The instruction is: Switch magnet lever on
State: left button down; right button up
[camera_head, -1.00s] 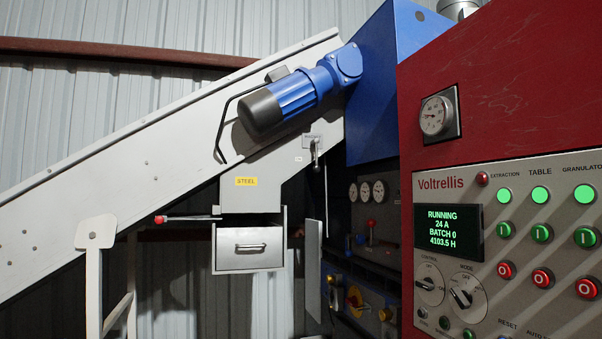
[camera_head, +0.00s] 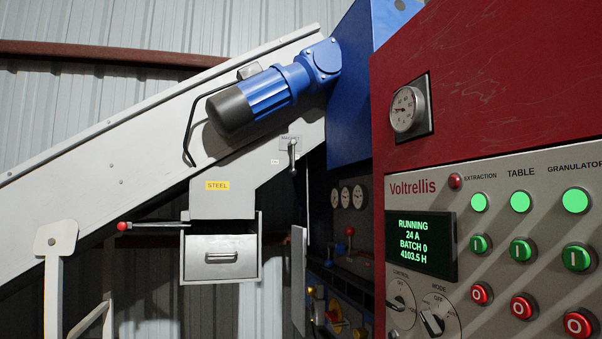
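A small grey lever (camera_head: 292,155) sits on a labelled plate (camera_head: 289,142) on the side of the sloping conveyor, below the blue motor. Its handle points down. The print on the plate is too small to read, with a small white tag (camera_head: 275,162) beside it. A horizontal rod with a red knob (camera_head: 122,226) sticks out to the left below the yellow STEEL label (camera_head: 217,185). I cannot tell from lettering which one is the magnet lever. Neither of my grippers is in view.
A steel drawer (camera_head: 221,258) hangs under the chute. A red machine with a Voltrellis panel (camera_head: 480,178) fills the right side; its screen (camera_head: 422,246) reads RUNNING. A blue motor (camera_head: 270,92) sits on the conveyor (camera_head: 110,160). Another red-knobbed lever (camera_head: 350,232) stands in the dark gap.

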aim_at(292, 172)
jog(key=i+j+z, duration=0.1)
jog(key=z, duration=0.3)
jog(key=i+j+z, duration=0.1)
jog(key=z, duration=0.3)
jog(key=i+j+z, duration=0.15)
jog(key=z, duration=0.3)
jog(key=i+j+z, duration=0.1)
jog(key=j, duration=0.3)
jog(key=i+j, duration=0.2)
jog(key=j, duration=0.2)
jog(key=i+j+z, duration=0.15)
jog(key=j, duration=0.25)
jog(key=i+j, duration=0.1)
jog(key=j, duration=0.3)
jog(key=i+j+z, duration=0.15)
jog(key=j, duration=0.3)
jog(key=j+z, duration=0.1)
jog(key=j, duration=0.3)
jog(key=i, duration=0.05)
